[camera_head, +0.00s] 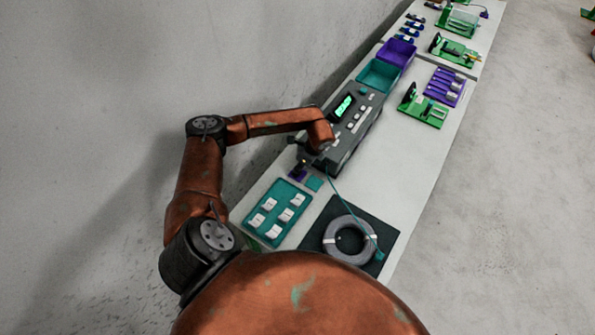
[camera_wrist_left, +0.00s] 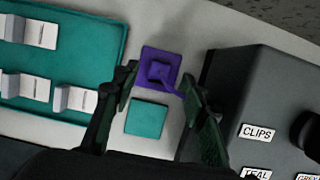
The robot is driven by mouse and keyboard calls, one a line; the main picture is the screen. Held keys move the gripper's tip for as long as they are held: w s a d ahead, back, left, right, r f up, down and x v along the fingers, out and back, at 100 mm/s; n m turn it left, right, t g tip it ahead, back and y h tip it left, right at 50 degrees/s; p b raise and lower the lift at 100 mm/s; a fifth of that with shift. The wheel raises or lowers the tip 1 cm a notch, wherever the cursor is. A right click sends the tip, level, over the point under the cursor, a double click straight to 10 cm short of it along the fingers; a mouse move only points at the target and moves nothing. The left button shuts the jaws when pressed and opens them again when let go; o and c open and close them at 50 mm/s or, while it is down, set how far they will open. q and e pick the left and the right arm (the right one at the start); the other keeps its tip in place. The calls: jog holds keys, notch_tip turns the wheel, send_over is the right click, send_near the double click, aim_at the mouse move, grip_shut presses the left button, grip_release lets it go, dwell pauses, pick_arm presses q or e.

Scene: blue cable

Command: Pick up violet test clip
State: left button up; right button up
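The violet test clip (camera_wrist_left: 161,72) sits on a violet square pad (camera_wrist_left: 147,56) in the left wrist view, with a thin violet part stretching toward the right finger. In the head view the violet pad (camera_head: 296,175) shows beside the grey tester, and the clip is too small to make out there. My left gripper (camera_wrist_left: 160,80) is open above the pad, with one finger on each side of the clip. Whether the right finger touches the violet part I cannot tell. In the head view my forearm hides most of this gripper. My right gripper is not in view.
A teal square (camera_wrist_left: 147,118) lies beside the violet pad. A teal tray (camera_wrist_left: 107,44) with white-labelled pieces is to the left. The grey tester (camera_wrist_left: 262,85) stands close on the right. A teal cable (camera_head: 350,213) runs from the tester area to a grey ring (camera_head: 330,235) on a black mat.

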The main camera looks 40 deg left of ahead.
pick_arm(q)
jog(key=shift+x, duration=1.15)
jog(key=shift+c, duration=0.7)
jog(key=c, duration=0.7)
